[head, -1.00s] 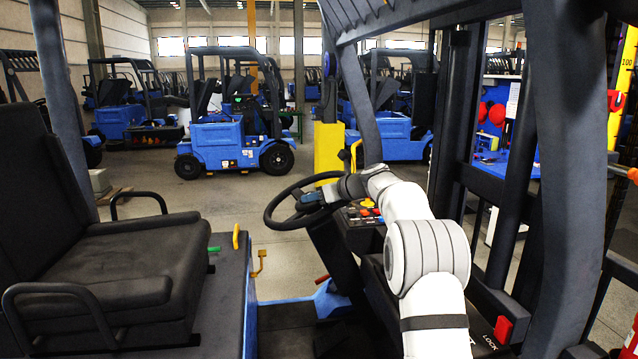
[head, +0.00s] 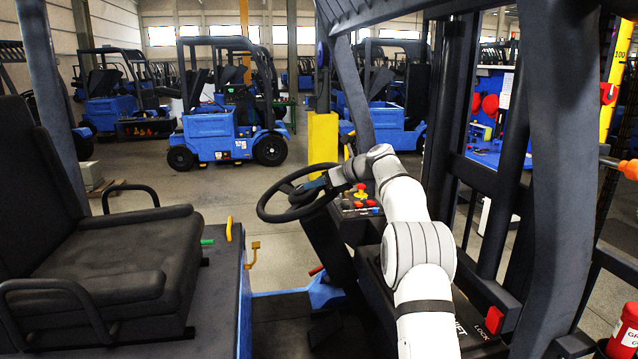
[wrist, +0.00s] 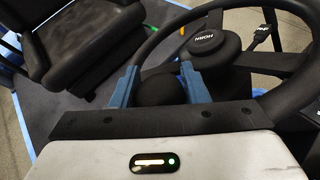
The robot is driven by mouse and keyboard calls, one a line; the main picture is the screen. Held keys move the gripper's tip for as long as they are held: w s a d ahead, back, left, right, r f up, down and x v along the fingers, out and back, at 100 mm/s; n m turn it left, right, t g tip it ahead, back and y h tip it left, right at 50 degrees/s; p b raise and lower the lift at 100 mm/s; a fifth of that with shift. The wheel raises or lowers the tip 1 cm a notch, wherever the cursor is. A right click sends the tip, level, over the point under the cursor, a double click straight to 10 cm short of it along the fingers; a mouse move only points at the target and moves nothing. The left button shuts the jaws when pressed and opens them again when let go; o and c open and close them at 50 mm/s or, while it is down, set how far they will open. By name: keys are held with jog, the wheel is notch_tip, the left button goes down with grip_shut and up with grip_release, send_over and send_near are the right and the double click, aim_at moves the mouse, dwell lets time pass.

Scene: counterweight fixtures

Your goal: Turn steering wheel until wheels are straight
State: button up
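The black steering wheel (head: 262,205) stands on its column left of the control panel; it also fills the wrist view (wrist: 152,42), with its HORN hub (wrist: 208,42) upper right. A round black knob (wrist: 160,91) sits at the wheel. My gripper (head: 310,188) is at the wheel; in the wrist view its two blue fingers (wrist: 157,84) lie on either side of the knob, seemingly closed on it. The fingertip contact is partly hidden. The truck's road wheels are not in view, so their angle cannot be seen.
A black seat (head: 105,255) is left of the wheel. The control panel (head: 358,206) with coloured buttons is close right of my gripper. Dark mast posts (head: 545,180) and an overhead frame stand right of my arm. Other blue forklifts (head: 228,132) stand behind.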

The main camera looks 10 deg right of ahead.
jog(key=o, duration=0.4)
jog(key=shift+f, duration=0.1)
jog(key=shift+d, duration=0.1)
jog(key=shift+s+d+r, duration=0.15)
jog(key=shift+d+r, duration=0.05)
jog(key=shift+d, duration=0.1)
jog(key=b+v, duration=0.2)
jog(key=v, duration=0.5)
jog(key=shift+r, duration=0.1)
